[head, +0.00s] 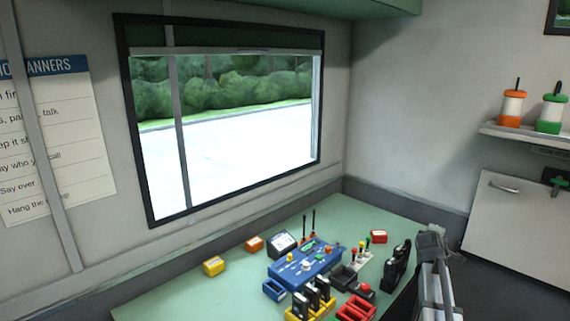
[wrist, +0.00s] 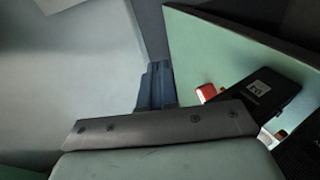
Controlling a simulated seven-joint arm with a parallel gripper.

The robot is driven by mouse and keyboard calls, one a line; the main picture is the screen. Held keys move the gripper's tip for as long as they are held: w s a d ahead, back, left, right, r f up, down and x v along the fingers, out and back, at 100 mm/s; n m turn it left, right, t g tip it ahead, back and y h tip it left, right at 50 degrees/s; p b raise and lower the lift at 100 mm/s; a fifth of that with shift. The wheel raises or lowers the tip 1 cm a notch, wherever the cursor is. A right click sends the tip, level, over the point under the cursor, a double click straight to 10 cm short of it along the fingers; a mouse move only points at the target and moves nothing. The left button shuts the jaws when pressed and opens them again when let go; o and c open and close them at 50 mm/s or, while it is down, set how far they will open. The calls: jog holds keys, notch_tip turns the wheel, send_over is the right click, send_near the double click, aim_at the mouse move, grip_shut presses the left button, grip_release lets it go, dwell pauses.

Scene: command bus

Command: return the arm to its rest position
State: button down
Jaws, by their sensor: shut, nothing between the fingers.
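My arm stands at the lower right of the head view, beside the right end of the green desk (head: 150,305). In the wrist view my gripper (wrist: 156,85) shows as dark fingers, closed together with nothing between them. The fingers point out past the desk's edge, over a pale panel on the left. They touch none of the desk items. The fingertips are hard to make out in the head view.
A wall shelf (head: 500,131) carries orange and green containers. Dark floor lies to the right.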

jog(key=s+d+f+g+h, duration=0.1)
jog(key=s+d+f, duration=0.3)
jog(key=d, duration=0.5)
jog(key=s+d+f+g, duration=0.1)
jog(key=s+f, duration=0.2)
jog(key=f, duration=0.5)
jog(key=s+a+f+m+g+y, duration=0.1)
jog(key=s+a+f+g+y, duration=0.1)
jog(key=s+a+f, duration=0.5)
jog(key=a+f+m+g+y, duration=0.1)
jog(key=a+f, duration=0.3)
jog(key=f, duration=0.6)
jog(key=s+a+f+m+g+y, duration=0.1)
jog(key=s+a+f+g+y, duration=0.1)
jog(key=s+a+f, duration=0.5)
jog(key=s+a+f+m+g+y, duration=0.3)
jog(key=s+a+f+g, duration=0.2)
jog(key=s+a+f, duration=0.8)
jog(key=s+a+f+m+g, duration=0.2)
jog(key=s+a, duration=0.3)
jog(key=s, duration=0.5)
jog(key=s+a+f+m+g, duration=0.1)
jog(key=s+a+f+g, duration=0.2)
jog(key=s+a, duration=0.3)
jog(key=s, duration=0.5)
jog(key=shift+a+m, duration=0.2)
jog(key=shift+m, duration=0.2)
jog(key=shift+f, duration=0.1)
